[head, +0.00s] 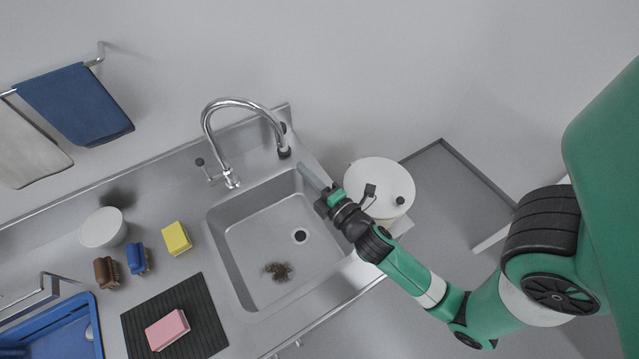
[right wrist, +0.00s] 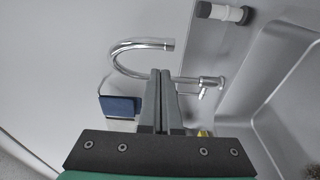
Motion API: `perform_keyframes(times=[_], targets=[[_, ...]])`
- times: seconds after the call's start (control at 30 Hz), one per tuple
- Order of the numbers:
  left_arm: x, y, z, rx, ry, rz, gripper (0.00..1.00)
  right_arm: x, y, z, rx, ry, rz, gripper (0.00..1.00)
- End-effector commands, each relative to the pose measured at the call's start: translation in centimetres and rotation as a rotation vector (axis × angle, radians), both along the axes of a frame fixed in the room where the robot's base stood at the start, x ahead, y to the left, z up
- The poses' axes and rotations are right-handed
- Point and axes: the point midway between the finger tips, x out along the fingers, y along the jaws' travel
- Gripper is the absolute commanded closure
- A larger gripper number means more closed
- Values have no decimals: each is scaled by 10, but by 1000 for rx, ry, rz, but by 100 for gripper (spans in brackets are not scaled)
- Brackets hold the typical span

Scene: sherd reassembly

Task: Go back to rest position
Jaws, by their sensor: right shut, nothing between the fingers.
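My right gripper (head: 314,178) is above the right rim of the sink (head: 270,225), close to the spout end of the faucet (head: 232,105). In the right wrist view its two grey fingers (right wrist: 161,100) are together with nothing between them. The faucet (right wrist: 135,43) shows behind the fingers there, and the sink edge is at the right. My right arm comes in from the lower right. My left gripper is in neither view.
A brown clump (head: 278,271) lies in the sink.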

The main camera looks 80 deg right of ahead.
Motion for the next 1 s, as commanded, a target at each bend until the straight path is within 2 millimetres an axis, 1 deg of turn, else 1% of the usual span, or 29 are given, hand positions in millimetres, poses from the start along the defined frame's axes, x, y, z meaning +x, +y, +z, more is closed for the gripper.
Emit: perform_keyframes(times=[0.03, 0.1, 0.2, 0.27, 0.4, 0.7, 0.77, 0.83, 0.87, 0.97, 1.0], targets=[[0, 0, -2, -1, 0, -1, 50, -12, 5, -2, 0, 4, 0, 100], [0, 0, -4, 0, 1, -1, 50, -25, 10, -1, 0, 1, 0, 100], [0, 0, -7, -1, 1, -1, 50, -39, 16, -2, 1, 1, 0, 100], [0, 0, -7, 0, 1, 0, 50, -43, 18, -1, -1, 1, 0, 100], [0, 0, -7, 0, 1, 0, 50, -47, 19, 1, -1, -1, 0, 100], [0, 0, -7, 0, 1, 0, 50, -46, 19, 1, -1, -2, 1, 100], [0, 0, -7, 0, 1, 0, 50, -44, 22, 1, -1, -3, 12, 100], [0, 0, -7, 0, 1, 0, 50, -32, 25, 13, -14, -36, 33, 100], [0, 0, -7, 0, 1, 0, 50, -24, 27, 23, -24, -61, 45, 100], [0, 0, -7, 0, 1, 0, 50, 12, 36, 74, -66, -193, 100, 100], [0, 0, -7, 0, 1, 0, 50, 27, 42, 102, -79, -268, 128, 100]])
